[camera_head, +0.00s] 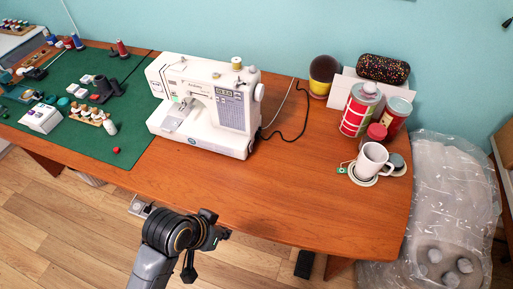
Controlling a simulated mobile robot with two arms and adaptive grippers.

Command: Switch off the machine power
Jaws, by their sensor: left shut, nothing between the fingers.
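The white sewing machine (207,103) stands upright on the wooden table (300,190), at its back middle, with a yellow spool on top and a hand wheel on its right end. A black cable lies on the table to the machine's right. I cannot make out a power switch on the machine. My left gripper (218,235) is at the bottom middle, near the table's front edge and well apart from the machine. It is shut and empty. My right gripper is not in view.
A green mat (75,115) with spools and small sewing items covers the table's left. Tins (361,110), a white mug (373,162) and a patterned case (383,69) stand at the right. A plastic-wrapped object (445,200) is beside the table. The table's front middle is clear.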

